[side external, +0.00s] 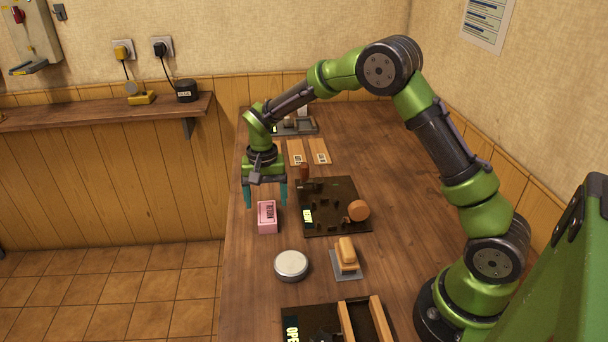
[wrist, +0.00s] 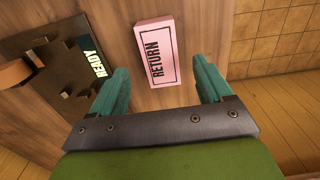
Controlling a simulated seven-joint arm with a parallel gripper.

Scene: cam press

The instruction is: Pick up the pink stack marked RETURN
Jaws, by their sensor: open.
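The pink stack (side external: 267,217) lies on the wooden table near its left edge in the side external view, left of a dark board. In the wrist view the pink stack (wrist: 157,52) shows the dark word RETURN on its top, with its lower end lying between the lines of my fingers. My gripper (side external: 265,194) is open, with its teal fingers pointing down above the table close to the pink stack. In the wrist view my gripper (wrist: 163,86) has its two fingers wide apart and nothing between them is gripped.
A dark board (side external: 335,218) labelled READY, with a round brown knob (side external: 358,210), lies right of the stack. A round silver tin (side external: 291,264) and a tan block (side external: 347,252) on a grey plate stand nearer the camera. The table's left edge is close to the stack.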

